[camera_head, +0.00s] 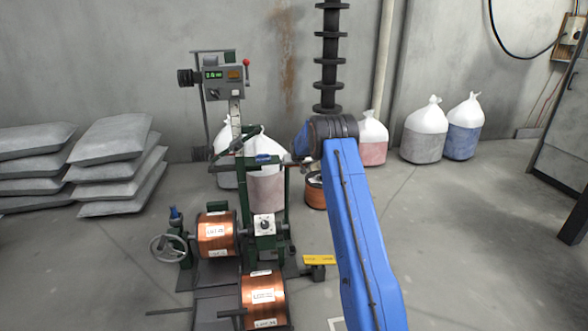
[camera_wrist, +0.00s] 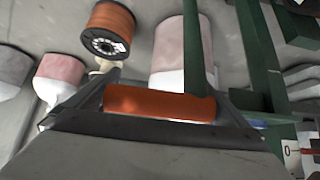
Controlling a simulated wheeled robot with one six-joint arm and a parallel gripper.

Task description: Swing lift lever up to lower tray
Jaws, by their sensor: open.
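In the wrist view an orange-red cylindrical grip (camera_wrist: 150,101), which looks like the lever's handle, lies crosswise between the two dark fingers of my gripper (camera_wrist: 165,92). The fingers stand apart at its two ends; I cannot tell whether they touch it. In the head view my gripper (camera_head: 294,161) is at the right side of the green machine frame (camera_head: 247,190), largely hidden by my blue arm. The lever's pivot cannot be made out. A dark flat plate (camera_head: 213,302), possibly the tray, lies low by the copper spools.
A copper spool (camera_head: 217,236) sits in the machine beside a handwheel (camera_head: 168,248); another spool (camera_head: 263,290) is in front. A yellow-topped part (camera_head: 319,260) juts out right. A control box (camera_head: 222,80) stands above. Bags (camera_head: 425,140) line the wall. Floor to the right is clear.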

